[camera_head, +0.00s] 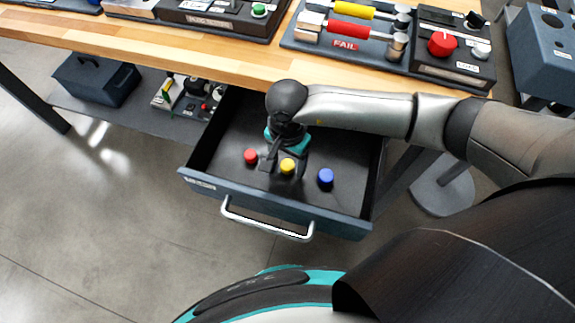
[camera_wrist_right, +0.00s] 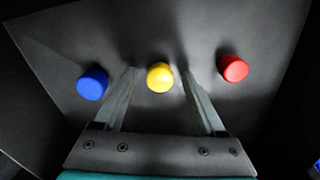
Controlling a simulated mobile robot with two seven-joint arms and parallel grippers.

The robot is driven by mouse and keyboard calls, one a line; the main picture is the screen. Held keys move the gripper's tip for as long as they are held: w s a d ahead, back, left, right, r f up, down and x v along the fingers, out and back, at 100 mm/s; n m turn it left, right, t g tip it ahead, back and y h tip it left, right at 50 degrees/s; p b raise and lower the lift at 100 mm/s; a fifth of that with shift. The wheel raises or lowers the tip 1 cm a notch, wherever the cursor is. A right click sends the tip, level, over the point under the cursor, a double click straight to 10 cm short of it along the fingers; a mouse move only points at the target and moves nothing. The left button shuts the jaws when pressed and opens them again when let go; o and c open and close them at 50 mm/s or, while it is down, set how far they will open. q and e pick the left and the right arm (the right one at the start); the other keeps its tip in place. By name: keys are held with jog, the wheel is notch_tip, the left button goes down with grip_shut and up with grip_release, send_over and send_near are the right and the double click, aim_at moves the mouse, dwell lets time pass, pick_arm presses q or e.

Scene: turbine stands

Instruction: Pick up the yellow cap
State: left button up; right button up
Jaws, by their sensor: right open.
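The yellow cap (camera_head: 288,166) stands in the open drawer, in the middle of a row of three caps. In the right wrist view the yellow cap (camera_wrist_right: 160,77) shows near the fingertips, between the lines of the two fingers. My right gripper (camera_head: 279,160) reaches down into the drawer, right by the yellow cap. In the wrist view my right gripper (camera_wrist_right: 159,72) is open, with nothing held between its fingers. I cannot tell whether a finger touches the cap. My left gripper is not in view.
A red cap (camera_head: 251,156) and a blue cap (camera_head: 326,178) stand on either side in the drawer (camera_head: 345,205). The drawer has raised walls and a front handle (camera_head: 268,229). The wooden workbench (camera_head: 190,48) overhangs behind it, carrying panels. Open floor lies at left.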

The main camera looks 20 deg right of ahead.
grip_shut()
dwell(0.6)
dwell(0.8)
